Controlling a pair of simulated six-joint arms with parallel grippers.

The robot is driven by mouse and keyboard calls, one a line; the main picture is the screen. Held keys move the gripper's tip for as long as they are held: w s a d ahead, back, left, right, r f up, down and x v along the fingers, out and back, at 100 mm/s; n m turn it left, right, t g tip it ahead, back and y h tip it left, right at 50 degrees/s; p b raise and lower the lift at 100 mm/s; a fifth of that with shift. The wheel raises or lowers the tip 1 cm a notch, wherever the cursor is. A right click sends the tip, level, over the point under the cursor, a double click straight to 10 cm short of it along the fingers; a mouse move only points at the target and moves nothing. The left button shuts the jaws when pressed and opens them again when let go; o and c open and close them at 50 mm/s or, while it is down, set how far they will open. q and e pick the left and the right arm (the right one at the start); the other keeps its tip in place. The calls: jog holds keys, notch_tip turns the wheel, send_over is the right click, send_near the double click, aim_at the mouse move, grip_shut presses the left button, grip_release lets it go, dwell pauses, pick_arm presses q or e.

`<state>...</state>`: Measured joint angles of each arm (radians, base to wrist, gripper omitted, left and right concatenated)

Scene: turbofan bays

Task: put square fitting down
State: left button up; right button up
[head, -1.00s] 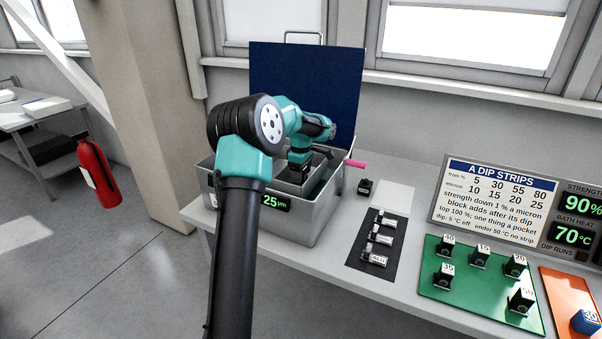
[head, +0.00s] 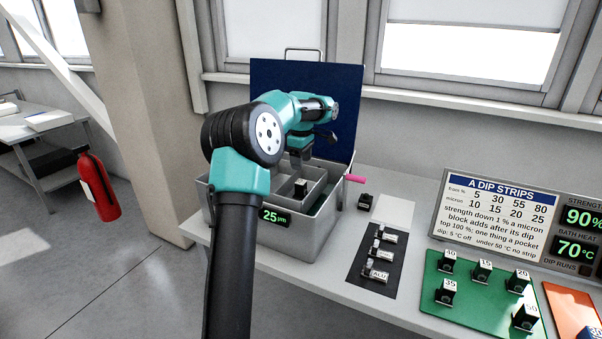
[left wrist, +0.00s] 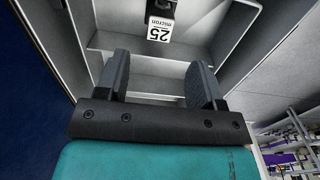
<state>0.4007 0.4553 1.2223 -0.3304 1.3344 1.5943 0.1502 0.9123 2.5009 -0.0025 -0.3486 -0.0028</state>
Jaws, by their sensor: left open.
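A small dark block (head: 300,188) stands in a pocket of the grey divided bath (head: 288,240). In the left wrist view a dark block with a white "25 micron" tag (left wrist: 159,33) sits in a pocket, past the fingertips. I cannot tell for sure whether it is the square fitting. My left gripper (head: 298,158) is above the bath, over the pockets. Its two fingers stand apart with nothing between them in the left wrist view (left wrist: 159,68). My right gripper is not in view.
The bath's blue lid (head: 345,105) stands open behind; a pink-tipped lever (head: 355,179) juts from its right side. A dark mat (head: 362,285) holds silver pieces. A green board (head: 465,303) holds numbered black blocks. A small dark piece (head: 365,201) stands near a pale plate (head: 395,211).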

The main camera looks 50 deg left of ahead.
pick_arm(q)
jog(key=shift+r, duration=0.75)
